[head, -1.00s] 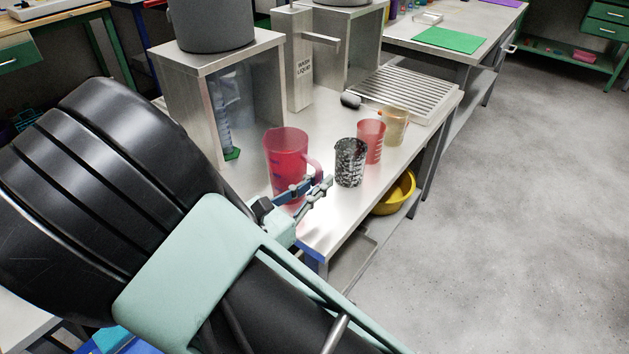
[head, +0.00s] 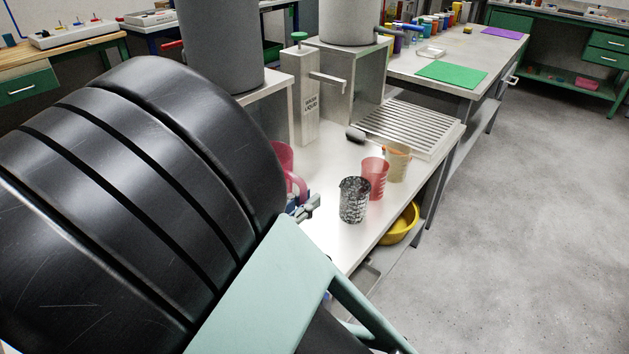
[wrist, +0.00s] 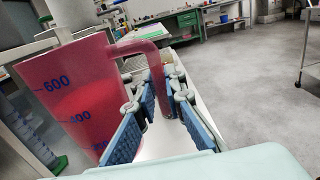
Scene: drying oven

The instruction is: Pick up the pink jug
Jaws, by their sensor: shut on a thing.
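The pink jug (wrist: 75,95) fills the left of the wrist view, with blue volume marks on its side. Its handle (wrist: 157,65) runs down between the two blue-padded fingers of my gripper (wrist: 160,95), which is shut on it. In the head view my black and pale green arm hides most of the jug; only part of its body and the handle (head: 296,183) show at the arm's right edge. The gripper's fingertips (head: 306,208) show just below the handle. The jug's base is hidden, so I cannot tell whether it touches the bench.
On the steel bench, right of the jug, stand a black-and-white patterned jug (head: 355,200), a smaller red cup (head: 374,178) and a tan beaker (head: 397,162). A soap dispenser (head: 300,98) stands behind. A yellow bowl (head: 400,225) is below. Open floor lies right.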

